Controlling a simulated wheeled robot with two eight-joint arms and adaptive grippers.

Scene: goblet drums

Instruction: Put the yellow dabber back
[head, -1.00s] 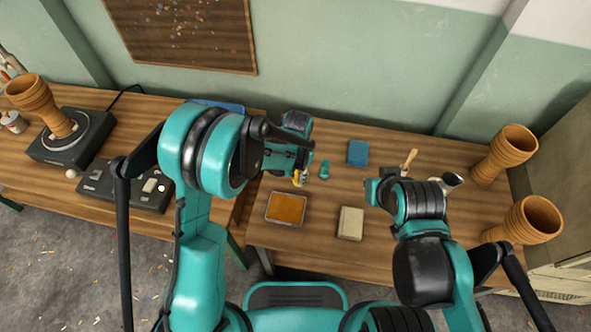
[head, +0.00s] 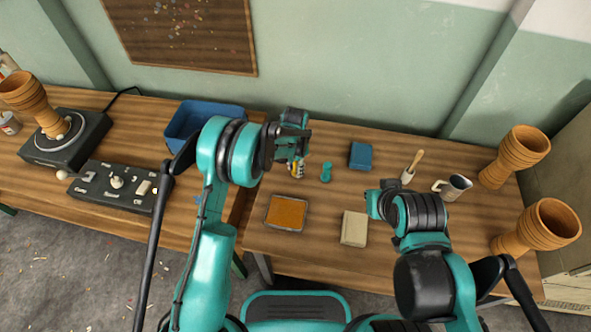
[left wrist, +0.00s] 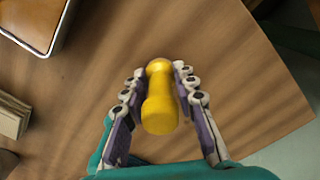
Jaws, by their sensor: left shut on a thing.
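The yellow dabber (left wrist: 160,97) is between the fingers of my left gripper (left wrist: 159,78) in the left wrist view. The gripper is shut on it. In the head view my left gripper (head: 297,168) is over the left part of the right table, behind the orange pad tray, with a bit of yellow showing at its fingertips. A teal dabber (head: 326,172) stands just to the right of it.
The orange pad tray (head: 286,213) and tan block (head: 354,229) lie near the front edge. A blue bin (head: 183,124) stands on the left table.

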